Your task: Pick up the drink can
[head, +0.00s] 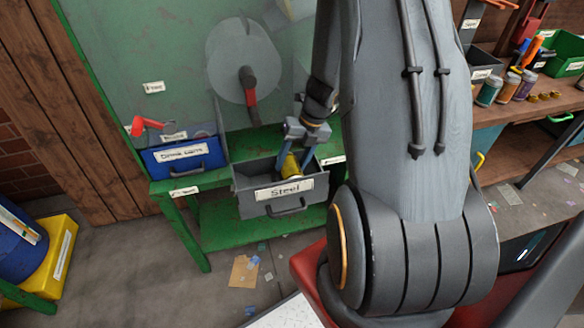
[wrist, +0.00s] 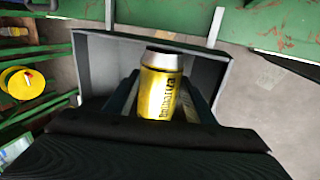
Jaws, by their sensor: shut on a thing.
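The drink can (wrist: 160,88) is yellow with a silver top. In the wrist view it sits between the two fingers of my gripper (wrist: 160,100), which is shut on it. In the head view my gripper (head: 296,160) points down at the grey bin labelled "Steel" (head: 284,193), and the yellow can (head: 290,166) shows at the bin's opening. The bin's walls (wrist: 97,68) surround the can in the wrist view. I cannot tell whether the can touches the bin floor. The can's lower end is hidden by my gripper in the wrist view.
A blue bin labelled "Drink cans" (head: 184,156) stands left of the steel bin on the green bench (head: 200,183). A red-handled tool (head: 248,92) is close behind. A shelf with jars (head: 507,87) and a green bin (head: 566,48) stands at the right. Scraps (head: 243,270) lie on the floor.

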